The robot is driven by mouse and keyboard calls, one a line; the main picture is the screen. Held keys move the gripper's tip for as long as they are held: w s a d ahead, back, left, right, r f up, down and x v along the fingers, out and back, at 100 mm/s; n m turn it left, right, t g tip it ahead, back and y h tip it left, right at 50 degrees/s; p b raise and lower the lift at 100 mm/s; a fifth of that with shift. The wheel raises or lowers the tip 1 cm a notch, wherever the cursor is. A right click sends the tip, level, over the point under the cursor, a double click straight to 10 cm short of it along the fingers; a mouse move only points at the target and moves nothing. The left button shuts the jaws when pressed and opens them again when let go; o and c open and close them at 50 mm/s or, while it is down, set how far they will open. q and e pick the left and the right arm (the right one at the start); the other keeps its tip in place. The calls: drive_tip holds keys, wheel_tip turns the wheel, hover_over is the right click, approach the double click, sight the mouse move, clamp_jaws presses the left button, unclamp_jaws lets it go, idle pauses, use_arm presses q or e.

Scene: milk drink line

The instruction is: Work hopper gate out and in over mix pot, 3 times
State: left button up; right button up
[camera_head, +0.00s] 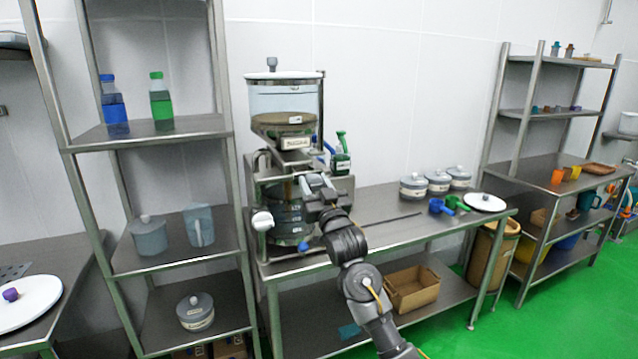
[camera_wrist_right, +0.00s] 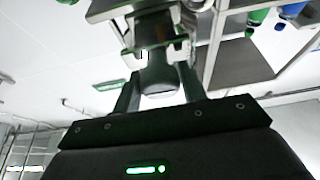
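My right gripper (camera_head: 312,187) is at the front of the stand, between hopper and pot. In the right wrist view, its fingers (camera_wrist_right: 158,90) sit on both sides of a dark round handle (camera_wrist_right: 157,72), apparently the hopper gate's, and look closed on it. How far out the gate is cannot be told. My left gripper is not in view.
A white-knobbed lever (camera_head: 262,220) sticks out at the stand's left. A green spray bottle (camera_head: 341,160) stands behind. Lidded tubs (camera_head: 413,187), blue and green scoops (camera_head: 440,206) and a white plate (camera_head: 484,202) are at the bench's right. The bench middle is mostly clear.

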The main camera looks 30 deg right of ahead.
drive_tip(key=o, duration=0.3)
drive_tip(key=shift+s+r, duration=0.1)
drive_tip(key=shift+s, duration=0.1)
drive_tip(key=shift+s+f, duration=0.25)
drive_tip(key=shift+f, duration=0.1)
drive_tip(key=b+v, duration=0.3)
drive_tip(key=v, duration=0.7)
drive_tip(key=shift+a+r, duration=0.1)
